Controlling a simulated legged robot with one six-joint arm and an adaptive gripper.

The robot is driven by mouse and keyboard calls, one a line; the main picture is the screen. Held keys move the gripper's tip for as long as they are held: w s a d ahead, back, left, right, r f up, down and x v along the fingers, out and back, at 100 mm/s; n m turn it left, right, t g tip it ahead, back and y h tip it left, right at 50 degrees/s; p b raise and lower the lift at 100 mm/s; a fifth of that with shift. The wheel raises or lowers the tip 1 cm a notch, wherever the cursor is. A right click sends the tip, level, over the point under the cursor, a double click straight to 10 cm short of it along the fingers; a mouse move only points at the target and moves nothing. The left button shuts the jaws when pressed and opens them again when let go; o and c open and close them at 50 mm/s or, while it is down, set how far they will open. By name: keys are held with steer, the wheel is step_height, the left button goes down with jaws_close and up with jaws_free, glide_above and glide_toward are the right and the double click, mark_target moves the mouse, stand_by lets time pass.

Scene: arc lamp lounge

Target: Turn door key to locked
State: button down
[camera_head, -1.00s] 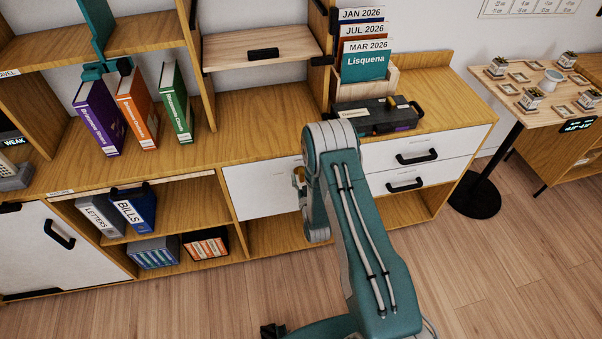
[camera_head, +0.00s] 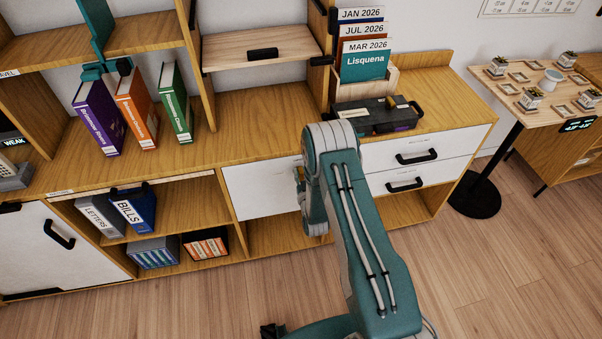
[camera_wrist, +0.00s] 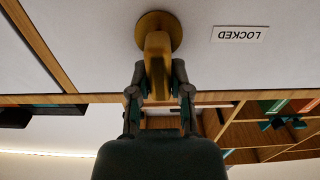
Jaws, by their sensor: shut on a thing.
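The brass key (camera_wrist: 158,60) sits in a round brass plate (camera_wrist: 173,32) on a white door panel (camera_wrist: 75,40), seen upside down in the wrist view. The key's flat head points straight down in that picture. My gripper (camera_wrist: 158,82) is shut on it, one finger on each side. A label reading LOCKED (camera_wrist: 239,34) is on the panel to the right of the plate, also upside down. In the head view my arm reaches the white door (camera_head: 258,190) of the low cabinet; its forearm hides most of the gripper and the key.
A black case (camera_head: 375,115) lies on the cabinet top behind my arm. White drawers (camera_head: 400,158) are to the right of my arm. Open shelves with binders (camera_head: 135,210) are to the left. Bare wooden floor (camera_head: 180,300) lies in front.

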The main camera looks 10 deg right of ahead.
mark_target(291, 172)
steer(key=n, duration=0.2)
steer(key=a+n, duration=0.1)
steer(key=n, duration=0.1)
steer(key=shift+f+n, duration=0.1)
steer(key=shift+n, duration=0.3)
steer(key=n, duration=0.3)
steer(key=a+f+n, duration=0.1)
steer(key=n, duration=0.5)
steer(key=shift+a+f, duration=0.2)
steer(key=shift+f, duration=0.05)
steer(key=shift+a+f+n, duration=0.1)
steer(key=shift+f+n, duration=0.15)
steer(key=shift+n, duration=0.75)
steer(key=shift+f+n, duration=0.2)
steer(key=shift+n, duration=0.8)
steer(key=shift+f, duration=0.1)
steer(key=c, duration=0.6)
jaws_free()
steer(key=shift+o, duration=0.2)
steer(key=shift+a, duration=0.1)
